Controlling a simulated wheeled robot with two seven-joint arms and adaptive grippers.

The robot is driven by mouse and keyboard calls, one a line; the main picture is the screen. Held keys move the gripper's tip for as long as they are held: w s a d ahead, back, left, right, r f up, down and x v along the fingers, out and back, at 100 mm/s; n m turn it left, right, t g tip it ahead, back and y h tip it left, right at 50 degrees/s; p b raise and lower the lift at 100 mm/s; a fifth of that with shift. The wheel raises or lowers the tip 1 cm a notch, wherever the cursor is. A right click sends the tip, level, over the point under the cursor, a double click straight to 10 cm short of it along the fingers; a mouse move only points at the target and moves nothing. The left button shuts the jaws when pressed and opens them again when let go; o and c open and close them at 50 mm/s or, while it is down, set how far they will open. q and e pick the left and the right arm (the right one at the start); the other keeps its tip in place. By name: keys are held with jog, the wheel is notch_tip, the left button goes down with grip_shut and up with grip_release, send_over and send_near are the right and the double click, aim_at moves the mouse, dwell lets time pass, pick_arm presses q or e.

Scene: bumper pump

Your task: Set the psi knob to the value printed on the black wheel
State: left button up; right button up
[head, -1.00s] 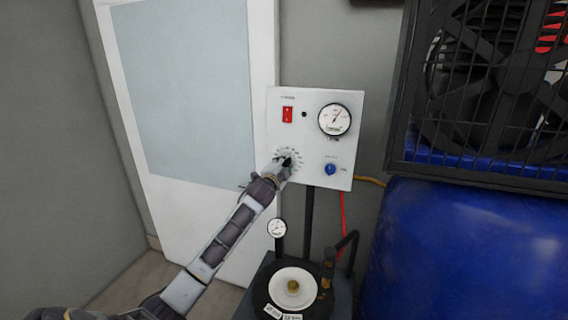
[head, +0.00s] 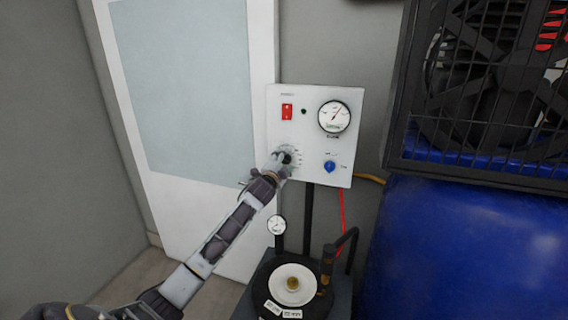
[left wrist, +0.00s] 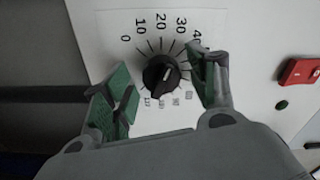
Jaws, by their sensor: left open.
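The black psi knob (head: 288,158) is at the lower left of the white panel (head: 310,100). The black wheel (head: 262,284) lies below with a white hub and small labels, too small to read. My right gripper is out of view.
The panel also carries a red switch (head: 287,111), a round gauge (head: 334,117) and a blue knob (head: 330,167). A small gauge (head: 277,225) stands above the wheel. A blue tank (head: 460,245) and caged fan (head: 490,90) fill the right side.

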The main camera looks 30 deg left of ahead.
pick_arm(q)
jog(key=shift+s, duration=0.2)
jog(key=v, duration=1.1)
jog(key=shift+s, duration=0.3)
dwell(0.5)
dwell(0.4)
jog(key=shift+f, duration=0.1)
